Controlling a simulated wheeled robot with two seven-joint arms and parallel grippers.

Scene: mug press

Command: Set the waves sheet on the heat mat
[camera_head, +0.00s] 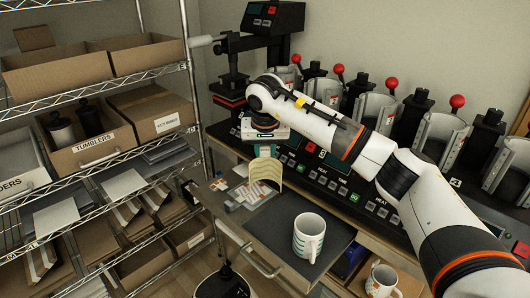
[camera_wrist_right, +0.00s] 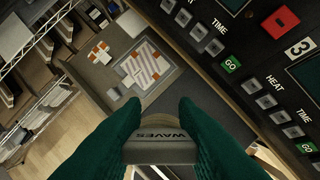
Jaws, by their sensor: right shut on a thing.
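My right gripper (camera_head: 265,153) has green fingers and is shut on the waves sheet (camera_head: 267,171), a pale, curved sheet hanging below the fingertips. In the right wrist view the sheet's edge (camera_wrist_right: 161,136) reads "WAVES" between the fingers. The sheet is held in the air above the pull-out surface, near its paper-strewn left end. A dark grey flat area (camera_head: 268,228), which looks like the heat mat, lies to the right of and nearer than the sheet. A white mug with green marks (camera_head: 307,238) stands upright on it. My left gripper is not in view.
A row of mug presses (camera_head: 440,135) with red knobs stands behind. A wire shelf (camera_head: 90,175) with boxes is at left. Another mug (camera_head: 381,281) sits in a box below.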

